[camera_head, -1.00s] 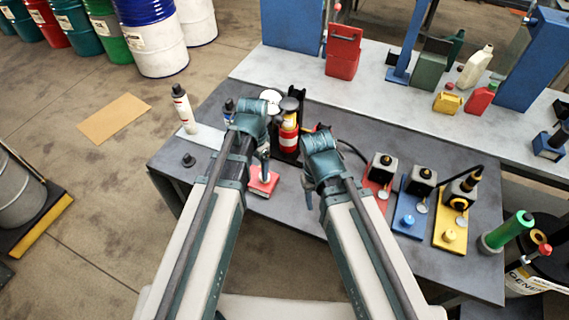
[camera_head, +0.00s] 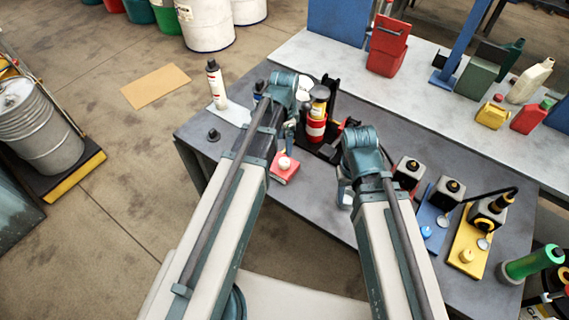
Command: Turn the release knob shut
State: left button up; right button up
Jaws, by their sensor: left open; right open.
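My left gripper (camera_head: 290,142) is open, just left of the cylinder and above a red block (camera_head: 283,172) with a pale round top. Its fingers are small and partly hidden by its wrist. My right gripper (camera_head: 345,193) is open, low over the table to the right of the red block, partly hidden by its arm.
A white-bodied bottle (camera_head: 217,88) stands at the table's left corner. A pale bench (camera_head: 400,100) runs behind.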

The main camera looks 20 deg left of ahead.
aim_at(284, 161)
pick_arm(q)
notch_tip(284, 161, down, 10)
jog(key=b, duration=0.9)
jog(key=shift+f, duration=0.15)
pick_arm(e)
notch_tip(284, 161, down, 10)
jog(key=shift+f, duration=0.2)
pick_arm(q)
grip_shut()
